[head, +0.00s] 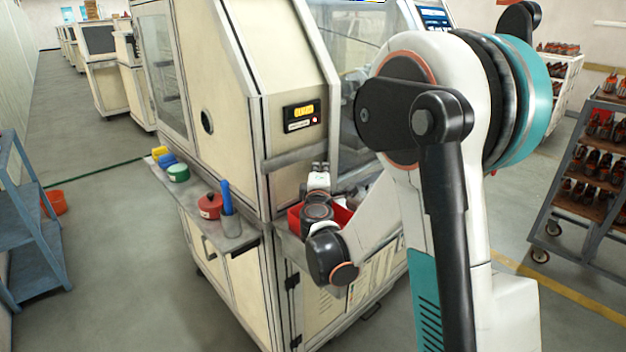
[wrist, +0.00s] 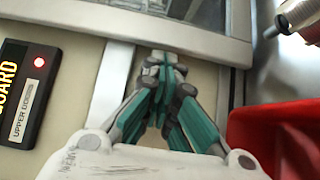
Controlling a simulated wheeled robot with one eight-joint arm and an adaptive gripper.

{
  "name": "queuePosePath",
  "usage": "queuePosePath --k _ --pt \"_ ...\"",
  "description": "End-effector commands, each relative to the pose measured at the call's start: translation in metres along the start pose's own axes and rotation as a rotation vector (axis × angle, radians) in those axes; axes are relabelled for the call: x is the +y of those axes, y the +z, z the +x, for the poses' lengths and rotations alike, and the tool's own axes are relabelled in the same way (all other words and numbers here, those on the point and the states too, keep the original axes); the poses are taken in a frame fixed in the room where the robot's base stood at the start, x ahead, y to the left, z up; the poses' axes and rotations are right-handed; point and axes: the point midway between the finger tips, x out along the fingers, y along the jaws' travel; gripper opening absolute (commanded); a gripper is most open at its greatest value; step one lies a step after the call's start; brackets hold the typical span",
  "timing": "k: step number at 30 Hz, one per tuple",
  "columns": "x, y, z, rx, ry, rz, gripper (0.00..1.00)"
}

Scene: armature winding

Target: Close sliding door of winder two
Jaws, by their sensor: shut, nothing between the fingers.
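The cream winder (head: 240,75) stands in the middle of the head view, with a windowed opening on its right face. In the wrist view a pale door frame (wrist: 150,28) with a window pane runs across the top; its corner is at the upper right. My gripper (head: 319,167) is shut and empty, in front of the winder's face below the guard display. In the wrist view its teal fingers (wrist: 165,62) are together just below the frame's lower edge; contact cannot be told. My arm hides part of the winder's right face and opening.
The guard display (head: 302,116) shows orange letters and a red light; it also shows in the wrist view (wrist: 28,92). A red bin (head: 338,214) sits beside my wrist. A side shelf (head: 212,236) holds pots. A rack (head: 580,190) stands right.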

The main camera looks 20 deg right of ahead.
Motion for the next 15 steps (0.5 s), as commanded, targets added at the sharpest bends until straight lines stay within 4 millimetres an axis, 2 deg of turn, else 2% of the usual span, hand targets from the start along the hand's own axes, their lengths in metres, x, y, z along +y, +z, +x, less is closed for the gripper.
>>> queuePosePath --k 15 --pt "0.0002 0.0060 0.0060 0.001 0.000 0.000 0.00"
